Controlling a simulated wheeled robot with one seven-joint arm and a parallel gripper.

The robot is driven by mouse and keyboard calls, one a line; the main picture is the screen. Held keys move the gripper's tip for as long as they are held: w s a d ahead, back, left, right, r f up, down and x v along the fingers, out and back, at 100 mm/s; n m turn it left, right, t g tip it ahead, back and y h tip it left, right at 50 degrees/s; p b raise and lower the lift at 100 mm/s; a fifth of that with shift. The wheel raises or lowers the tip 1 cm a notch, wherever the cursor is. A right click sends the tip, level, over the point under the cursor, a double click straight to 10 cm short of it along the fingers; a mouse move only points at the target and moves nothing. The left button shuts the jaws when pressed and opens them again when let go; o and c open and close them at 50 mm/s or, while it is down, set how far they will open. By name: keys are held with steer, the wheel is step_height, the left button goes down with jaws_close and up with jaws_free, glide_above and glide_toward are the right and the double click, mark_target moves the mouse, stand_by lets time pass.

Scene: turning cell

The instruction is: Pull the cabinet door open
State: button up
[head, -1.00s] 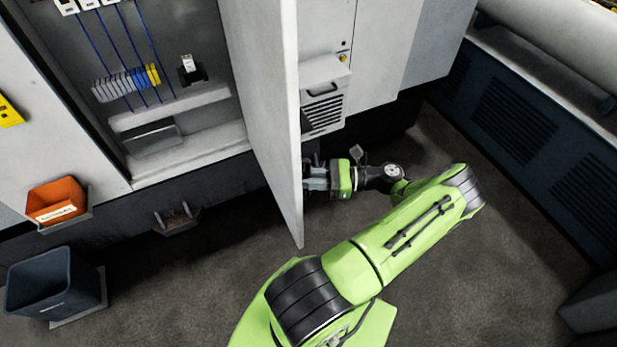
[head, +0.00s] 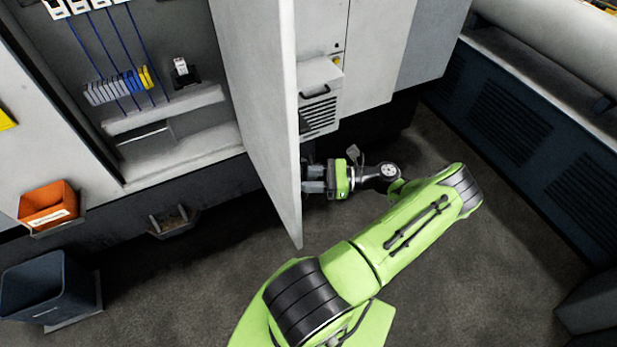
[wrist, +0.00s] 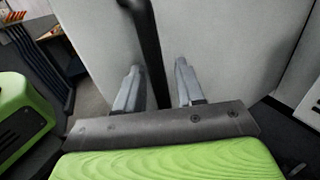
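The cabinet door (head: 262,110) is a light grey panel standing swung out from the cabinet, edge towards me in the head view. The open interior shows to its left. Its black bar handle (wrist: 147,35) runs between my fingers in the wrist view. My gripper (head: 308,180) is on the right side of the door, low near its free edge. The finger contact is partly hidden, and the door hides the fingertips in the head view.
The cabinet interior holds terminal blocks (head: 118,88) and blue wires. An orange bin (head: 48,203) and a dark blue bin (head: 45,290) stand at the left. A dark blue vented housing (head: 530,135) borders the right. Floor (head: 190,290) is clear in front of the cabinet.

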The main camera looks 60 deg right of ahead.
steer(key=b+v, duration=0.3)
steer(key=v, duration=1.2)
steer(key=shift+s+d, duration=0.2)
steer(key=shift+s, duration=0.15)
